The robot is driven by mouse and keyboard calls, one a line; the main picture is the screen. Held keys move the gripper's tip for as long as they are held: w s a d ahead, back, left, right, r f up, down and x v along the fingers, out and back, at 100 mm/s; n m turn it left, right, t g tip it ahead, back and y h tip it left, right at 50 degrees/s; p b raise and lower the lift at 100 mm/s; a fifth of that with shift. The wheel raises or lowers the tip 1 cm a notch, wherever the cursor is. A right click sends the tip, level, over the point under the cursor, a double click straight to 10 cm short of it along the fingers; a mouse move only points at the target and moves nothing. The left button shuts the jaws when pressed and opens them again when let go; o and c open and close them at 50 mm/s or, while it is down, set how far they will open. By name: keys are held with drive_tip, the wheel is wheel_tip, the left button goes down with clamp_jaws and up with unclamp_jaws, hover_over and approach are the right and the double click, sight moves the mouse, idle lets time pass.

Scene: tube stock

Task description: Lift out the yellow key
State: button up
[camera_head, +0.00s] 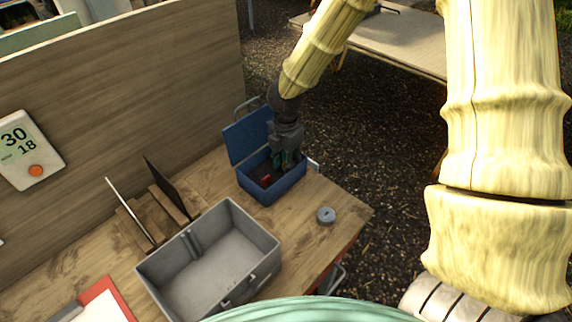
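A small blue metal box (274,190) stands near the far right end of the wooden table, with its blue lid (249,137) open at the back. My gripper (285,163) points down into the right part of this box, with its fingertips at or below the rim. Its fingers are small and dark here, so I cannot tell whether they are open or shut. A small red thing (266,180) lies inside the box, left of my gripper. I cannot make out a yellow key; the gripper and the box wall hide part of the inside.
A large open grey box (207,262) stands in front of the blue box and looks empty. A round grey object (326,215) lies near the table's right edge. Dark upright panels (167,187) stand at left. A wooden partition (130,85) rises behind the table (310,240).

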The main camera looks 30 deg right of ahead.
clamp_jaws()
drive_tip(key=shift+r, duration=0.15)
